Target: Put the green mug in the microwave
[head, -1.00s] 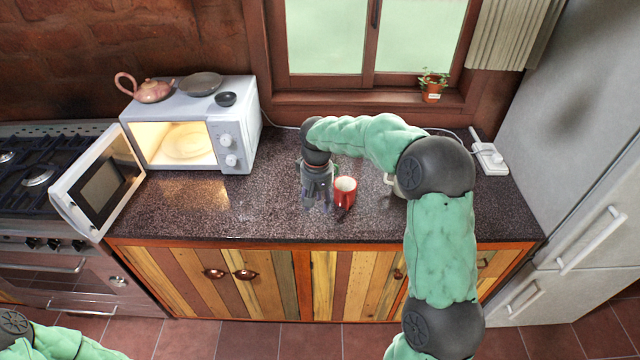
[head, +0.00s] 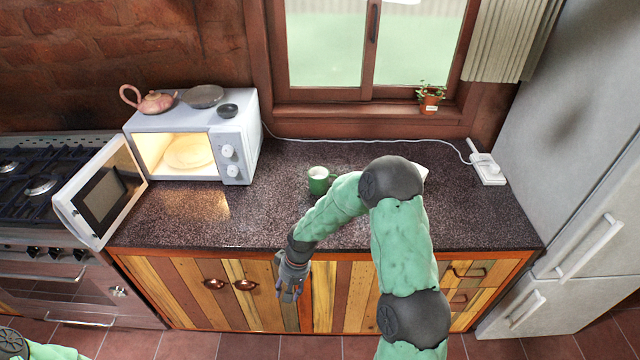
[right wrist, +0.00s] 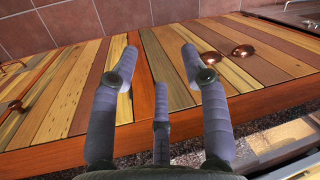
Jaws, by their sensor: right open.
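The green mug (head: 318,182) stands upright on the dark stone counter, just left of my right forearm in the head view. The microwave (head: 235,130) stands on the counter to its left. Its door (head: 103,195) is wide open and its lit inside shows a round plate (head: 190,152). My right gripper (head: 291,292) is open and empty, in front of the counter edge and before the cabinet doors, lower than the mug in the picture. The right wrist view shows its spread fingers (right wrist: 160,75) against the cabinet boards. My left gripper is out of view.
A teapot (head: 152,101) and bowls (head: 203,96) sit on the microwave. A stove (head: 40,185) is at the left, a fridge (head: 570,160) at the right. A potted plant (head: 430,100) stands on the sill. Counter between microwave and mug is clear.

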